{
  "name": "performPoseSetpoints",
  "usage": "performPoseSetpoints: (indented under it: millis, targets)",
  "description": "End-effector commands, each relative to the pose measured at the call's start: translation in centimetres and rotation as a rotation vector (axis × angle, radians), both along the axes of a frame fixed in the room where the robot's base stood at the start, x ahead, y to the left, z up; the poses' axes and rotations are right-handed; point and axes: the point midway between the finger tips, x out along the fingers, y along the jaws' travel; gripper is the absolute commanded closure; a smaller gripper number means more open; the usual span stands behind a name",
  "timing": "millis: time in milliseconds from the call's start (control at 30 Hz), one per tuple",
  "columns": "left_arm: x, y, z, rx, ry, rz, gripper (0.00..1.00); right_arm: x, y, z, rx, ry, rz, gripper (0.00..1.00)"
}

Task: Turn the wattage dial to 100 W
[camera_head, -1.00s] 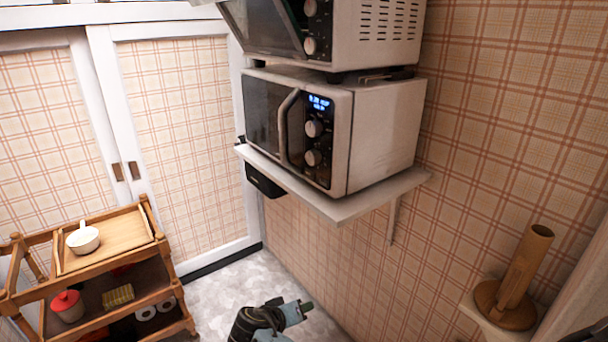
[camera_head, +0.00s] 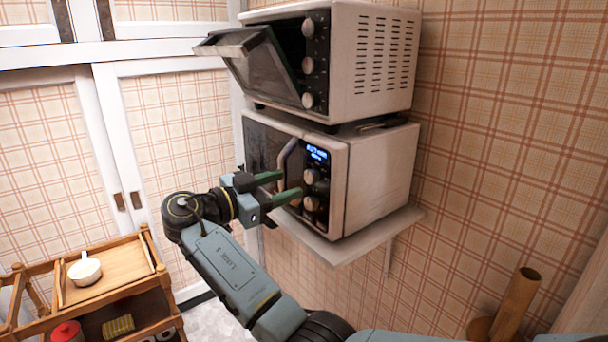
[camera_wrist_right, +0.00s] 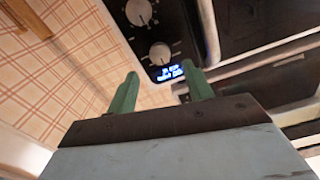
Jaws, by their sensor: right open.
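The white microwave (camera_head: 375,180) stands on a wall shelf, its dark front facing left. Its control panel has a lit blue display (camera_head: 318,153), an upper dial (camera_head: 310,177) and a lower dial (camera_head: 311,203). I cannot read which dial is for wattage. My right gripper (camera_head: 284,186) is open and empty, its green fingers pointing at the front by the dials. In the right wrist view the display (camera_wrist_right: 168,73) shows just beyond the fingers, with the nearer dial (camera_wrist_right: 160,52) and the farther dial (camera_wrist_right: 138,12) past it; neither is between the fingers. My left gripper is not in view.
A toaster oven (camera_head: 380,60) sits above the microwave, its glass door (camera_head: 255,65) hanging open over my right gripper. The shelf (camera_head: 345,247) juts out below. A wooden cart (camera_head: 115,270) is at lower left, and a brown cylinder holder (camera_head: 515,305) at lower right.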

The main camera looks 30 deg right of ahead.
Motion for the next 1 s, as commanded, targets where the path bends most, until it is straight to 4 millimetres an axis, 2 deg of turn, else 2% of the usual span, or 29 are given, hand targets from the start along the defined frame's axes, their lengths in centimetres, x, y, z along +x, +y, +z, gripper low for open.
performPoseSetpoints:
  millis: [100,300,467,733,1000]
  targets:
    - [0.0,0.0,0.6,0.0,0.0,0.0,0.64,0.1,-2.5,0.1,-0.002,0.001,-0.001,0.49]
    - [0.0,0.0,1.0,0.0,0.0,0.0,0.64,0.4,-5.1,0.0,-0.001,0.001,0.001,0.49]
    - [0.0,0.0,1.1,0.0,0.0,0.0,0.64,0.5,-6.0,0.0,0.001,0.001,0.001,0.49]
    - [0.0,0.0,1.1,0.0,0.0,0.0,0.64,0.5,-6.1,-0.1,0.0,0.002,0.002,0.49]
    - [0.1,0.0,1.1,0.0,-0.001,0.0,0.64,0.5,-6.1,-0.1,0.0,0.002,0.002,0.84]
